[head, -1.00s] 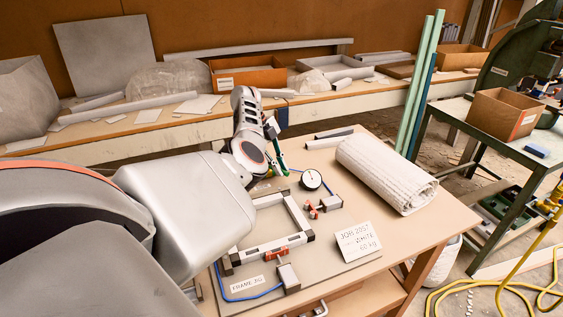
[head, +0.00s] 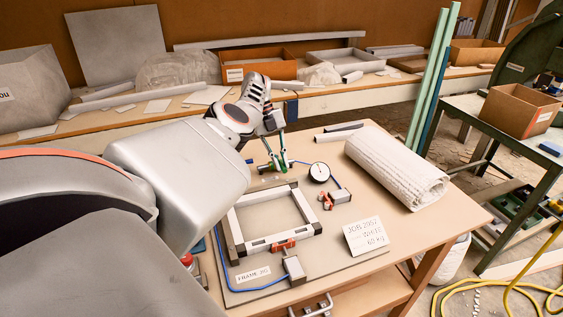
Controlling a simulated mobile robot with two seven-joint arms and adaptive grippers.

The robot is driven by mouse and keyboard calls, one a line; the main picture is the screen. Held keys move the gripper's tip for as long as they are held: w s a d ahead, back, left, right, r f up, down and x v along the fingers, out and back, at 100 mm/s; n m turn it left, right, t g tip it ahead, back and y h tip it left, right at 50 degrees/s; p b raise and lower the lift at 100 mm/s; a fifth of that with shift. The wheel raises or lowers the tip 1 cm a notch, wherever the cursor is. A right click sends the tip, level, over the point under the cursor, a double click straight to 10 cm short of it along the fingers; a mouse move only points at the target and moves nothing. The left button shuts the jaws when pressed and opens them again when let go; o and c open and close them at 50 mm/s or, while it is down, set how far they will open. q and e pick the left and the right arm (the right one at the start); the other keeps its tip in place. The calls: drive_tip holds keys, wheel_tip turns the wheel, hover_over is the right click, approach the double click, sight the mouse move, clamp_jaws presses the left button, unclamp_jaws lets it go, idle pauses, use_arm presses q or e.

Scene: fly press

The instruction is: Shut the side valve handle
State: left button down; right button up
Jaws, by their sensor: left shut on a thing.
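A red handle (head: 327,202) sits by a small grey block (head: 341,196) just right of the light rectangular frame (head: 272,242). A second red handle (head: 283,245) sits on the frame's near bar. I cannot tell for sure which one is the side valve handle. My left gripper (head: 280,165) is beyond the frame's far side, pointing down, apart from both red handles. It is shut on a small green thing (head: 284,162) at its fingertips, mostly hidden by the fingers. My right gripper is not in view.
A round gauge (head: 319,172) stands close right of my left gripper, with a blue hose. A white padded roll (head: 397,168) lies at the table's right. A job card (head: 366,236) lies nearer. The table's right front corner is clear.

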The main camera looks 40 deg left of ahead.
use_arm(q)
drive_tip(key=shift+a, duration=0.15)
drive_tip(key=c, duration=2.1)
unclamp_jaws()
drive_tip(key=shift+r, duration=0.1)
wheel_tip(320, 180, up, 10)
drive_tip(key=shift+f, duration=0.1)
